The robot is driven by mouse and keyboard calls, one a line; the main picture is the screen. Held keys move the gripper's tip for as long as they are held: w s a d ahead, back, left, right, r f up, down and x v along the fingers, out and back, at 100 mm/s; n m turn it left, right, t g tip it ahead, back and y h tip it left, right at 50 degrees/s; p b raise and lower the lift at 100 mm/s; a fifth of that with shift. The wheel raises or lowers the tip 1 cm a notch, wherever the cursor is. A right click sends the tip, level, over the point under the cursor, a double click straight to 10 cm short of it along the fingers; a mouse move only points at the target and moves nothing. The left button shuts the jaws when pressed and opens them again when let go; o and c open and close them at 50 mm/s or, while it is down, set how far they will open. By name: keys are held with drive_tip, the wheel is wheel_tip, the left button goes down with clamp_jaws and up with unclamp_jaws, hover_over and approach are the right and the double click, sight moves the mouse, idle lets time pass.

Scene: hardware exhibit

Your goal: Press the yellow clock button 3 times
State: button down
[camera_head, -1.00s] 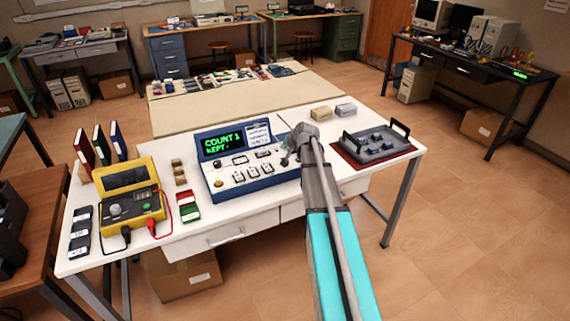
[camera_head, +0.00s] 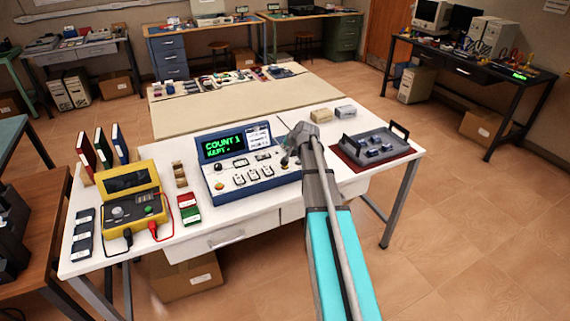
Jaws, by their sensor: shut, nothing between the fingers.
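The blue console (camera_head: 247,192) stands on the white table, with several knobs and switches on its sloped panel. A small orange-red knob or button (camera_head: 219,186) is at the panel's lower left. I cannot clearly make out a yellow clock button. My gripper (camera_head: 286,161) is shut and empty, low at the panel's right end. My arm hides part of that end, and I cannot tell whether the fingertips touch anything.
A yellow meter (camera_head: 125,184) with leads stands at left, near upright books (camera_head: 119,143). A grey tray (camera_head: 381,153) with handles sits on a red mat right of my arm. Two small boxes (camera_head: 322,115) are behind.

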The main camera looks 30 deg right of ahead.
wheel_tip(320, 180, up, 2)
drive_tip(key=shift+p, duration=0.7)
drive_tip(key=shift+f, duration=0.15)
wheel_tip(320, 180, down, 9)
drive_tip(key=b, duration=0.9)
drive_tip(key=shift+r, duration=0.2)
drive_tip(key=shift+f+b, duration=0.85)
drive_tip(key=shift+f, duration=0.05)
idle(2.2)
drive_tip(key=shift+r, duration=0.15)
drive_tip(key=shift+r+p, duration=0.8)
drive_tip(key=shift+p, duration=0.15)
drive_tip(key=shift+r+p, duration=2.5)
